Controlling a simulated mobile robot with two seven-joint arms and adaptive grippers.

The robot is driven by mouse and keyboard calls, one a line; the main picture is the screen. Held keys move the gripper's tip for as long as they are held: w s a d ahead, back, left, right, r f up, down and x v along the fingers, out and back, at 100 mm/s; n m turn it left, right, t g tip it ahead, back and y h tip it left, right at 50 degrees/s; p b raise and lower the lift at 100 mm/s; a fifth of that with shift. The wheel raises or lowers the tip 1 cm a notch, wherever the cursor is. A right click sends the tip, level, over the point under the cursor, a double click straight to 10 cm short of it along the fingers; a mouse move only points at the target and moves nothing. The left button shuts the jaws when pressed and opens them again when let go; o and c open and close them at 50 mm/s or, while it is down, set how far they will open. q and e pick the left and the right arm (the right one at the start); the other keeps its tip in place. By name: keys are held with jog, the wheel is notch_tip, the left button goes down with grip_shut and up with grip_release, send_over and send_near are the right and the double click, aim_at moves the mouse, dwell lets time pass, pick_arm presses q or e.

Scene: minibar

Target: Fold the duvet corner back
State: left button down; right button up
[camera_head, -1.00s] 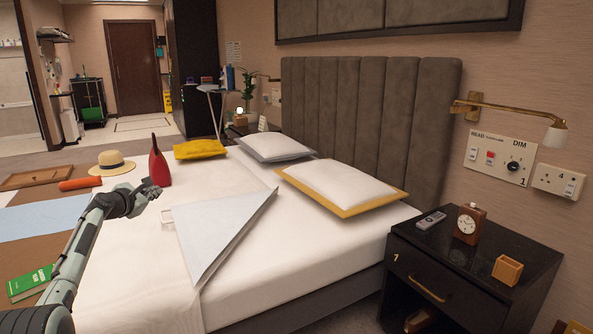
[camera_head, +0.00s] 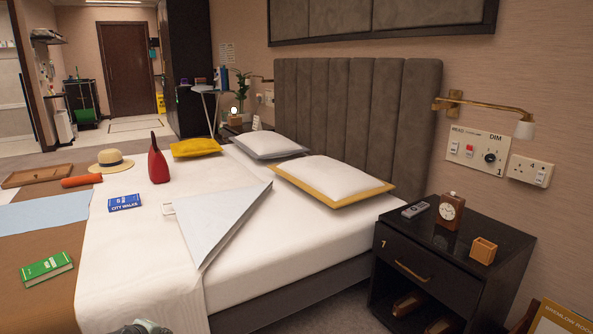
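The white duvet (camera_head: 135,275) covers the near part of the bed. A pale grey triangular flap (camera_head: 218,222) of it lies turned over on top. Its point reaches right toward the yellow-edged pillow, and another narrow end hangs toward the bed's near side. A small sliver of my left arm's end (camera_head: 140,327) shows at the bottom edge, apart from the flap. Its fingers cannot be made out. My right gripper is not in view.
On the bed are a blue book (camera_head: 125,203), green book (camera_head: 46,266), red bottle-shaped item (camera_head: 158,162), straw hat (camera_head: 111,162) and pillows (camera_head: 328,176). A dark nightstand (camera_head: 440,262) with a clock stands right of the bed.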

pick_arm(q)
jog(key=s+d+f+m+g, duration=0.2)
jog(key=s+f+m, duration=0.2)
jog(key=s+f, duration=0.3)
jog(key=s+d+f+m+g, duration=0.1)
jog(key=s+d+f+m, duration=0.2)
jog(key=s+f, duration=0.4)
jog(key=s+m, duration=0.1)
jog(key=s, duration=0.8)
jog(key=shift+m+g+y, duration=0.4)
jog(key=c, duration=2.1)
grip_release()
jog(key=s+d+f+m, duration=0.1)
jog(key=s+m, duration=0.1)
jog(key=s, duration=0.4)
jog(key=s+d+f+m+g, duration=0.1)
jog(key=s+m, duration=0.1)
jog(key=s, duration=0.4)
jog(key=s+d+f+m+g+y, duration=0.1)
jog(key=s+m, duration=0.1)
jog(key=s, duration=0.4)
jog(key=shift+s+d+f+m, duration=0.2)
jog(key=shift+s+f+m, duration=0.05)
jog(key=shift+m, duration=0.15)
jog(key=shift+o, duration=1.1)
jog(key=shift+s+g, duration=0.25)
jog(key=shift+g, duration=0.05)
jog(key=shift+o, duration=1.6)
jog(key=shift+w, duration=0.1)
